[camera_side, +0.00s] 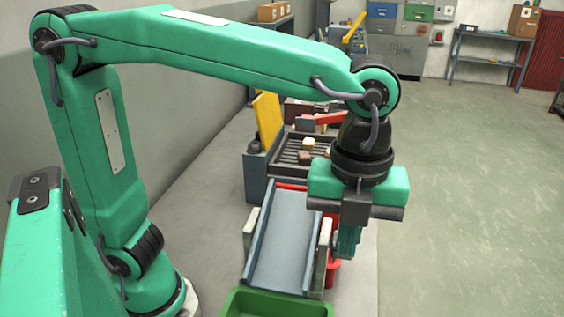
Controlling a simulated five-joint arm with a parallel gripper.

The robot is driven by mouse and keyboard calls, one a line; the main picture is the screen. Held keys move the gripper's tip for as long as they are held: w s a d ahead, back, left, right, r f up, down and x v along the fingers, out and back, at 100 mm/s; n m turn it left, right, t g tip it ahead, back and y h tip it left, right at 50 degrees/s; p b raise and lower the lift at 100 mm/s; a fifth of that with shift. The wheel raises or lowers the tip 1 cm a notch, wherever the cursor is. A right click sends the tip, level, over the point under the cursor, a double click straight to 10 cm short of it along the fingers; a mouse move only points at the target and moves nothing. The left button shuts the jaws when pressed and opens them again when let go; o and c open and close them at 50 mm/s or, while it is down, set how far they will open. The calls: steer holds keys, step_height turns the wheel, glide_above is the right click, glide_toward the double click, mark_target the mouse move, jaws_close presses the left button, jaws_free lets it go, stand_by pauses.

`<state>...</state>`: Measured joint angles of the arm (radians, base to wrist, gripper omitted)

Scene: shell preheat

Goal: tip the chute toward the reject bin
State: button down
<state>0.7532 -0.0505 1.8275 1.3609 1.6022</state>
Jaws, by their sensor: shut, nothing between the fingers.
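The chute (287,238) is a blue-grey trough with raised side walls, standing between two pale side posts. It slopes down toward the front of the picture, with its low end at the green bin (235,303). Red parts (333,268) show to the right of the chute, partly hidden by my gripper and the right post. I cannot tell from markings which container is the reject bin. My gripper (346,252) points down just right of the chute, close to the right post. Its fingers are together and hold nothing. Whether it touches the chute or post is unclear.
Behind the chute is a dark slatted rack (290,153) with small pale and brown pieces (309,144) on it. Open floor (470,220) lies to the right.

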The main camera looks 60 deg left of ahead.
steer(key=shift+w+a+r, duration=0.25)
steer(key=shift+w+a, duration=0.2)
steer(key=shift+w+a+r, duration=0.25)
steer(key=shift+w+a, duration=0.2)
